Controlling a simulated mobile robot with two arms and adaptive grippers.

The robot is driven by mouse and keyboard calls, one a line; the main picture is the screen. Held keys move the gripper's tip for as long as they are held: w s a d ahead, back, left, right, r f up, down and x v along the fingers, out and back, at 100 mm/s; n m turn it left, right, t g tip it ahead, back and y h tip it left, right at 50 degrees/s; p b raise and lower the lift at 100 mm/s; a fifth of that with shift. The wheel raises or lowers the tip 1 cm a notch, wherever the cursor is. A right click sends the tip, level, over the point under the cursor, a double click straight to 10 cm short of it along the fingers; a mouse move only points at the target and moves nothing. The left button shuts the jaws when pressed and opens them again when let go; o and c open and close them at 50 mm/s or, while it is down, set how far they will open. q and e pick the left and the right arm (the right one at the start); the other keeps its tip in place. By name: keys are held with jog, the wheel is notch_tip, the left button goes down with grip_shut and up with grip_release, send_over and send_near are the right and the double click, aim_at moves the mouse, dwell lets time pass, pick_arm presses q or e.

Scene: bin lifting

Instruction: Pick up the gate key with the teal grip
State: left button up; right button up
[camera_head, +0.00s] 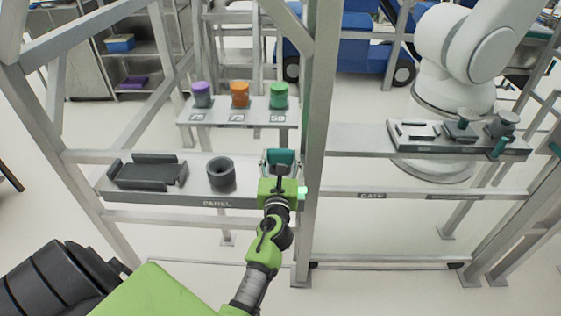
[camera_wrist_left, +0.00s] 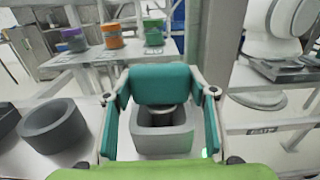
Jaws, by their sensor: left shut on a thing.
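The gate key's teal grip (camera_wrist_left: 162,84) is between the fingers of my left gripper (camera_wrist_left: 160,88) in the left wrist view. A short grey shaft under the grip reaches down to the opening of a square grey holder (camera_wrist_left: 165,142). I cannot tell whether the shaft is still inside the holder or just above it. In the head view my left gripper (camera_head: 281,160) is at the right end of the panel shelf (camera_head: 218,203), beside the upright post, and mostly hides the key. My right gripper is not in view.
A dark ring (camera_head: 221,173) and a dark cradle (camera_head: 147,172) stand left on the panel shelf. Purple (camera_head: 202,94), orange (camera_head: 240,94) and green (camera_head: 279,96) capped pieces stand on a shelf behind. A grey post (camera_head: 318,140) rises close right; the gate shelf (camera_head: 352,140) lies beyond.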

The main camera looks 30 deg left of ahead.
aim_at(280, 150)
pick_arm(q)
jog(key=shift+a+r+p, duration=0.1)
jog(key=shift+r+p, duration=0.2)
jog(key=shift+r, duration=0.15)
notch_tip(280, 150, up, 3)
jog(key=shift+f+p, duration=0.15)
jog(key=shift+p, duration=0.45)
jog(key=s+a+r+p, duration=0.2)
jog(key=s+a+r, duration=0.6)
jog(key=s, duration=0.3)
jog(key=shift+a+r, duration=0.4)
jog(key=shift+r, duration=0.25)
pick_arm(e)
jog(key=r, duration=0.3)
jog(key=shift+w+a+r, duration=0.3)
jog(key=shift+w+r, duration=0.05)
pick_arm(q)
jog(key=shift+r, duration=0.1)
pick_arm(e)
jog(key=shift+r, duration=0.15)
pick_arm(q)
notch_tip(280, 150, up, 6)
jog(key=p, duration=0.7)
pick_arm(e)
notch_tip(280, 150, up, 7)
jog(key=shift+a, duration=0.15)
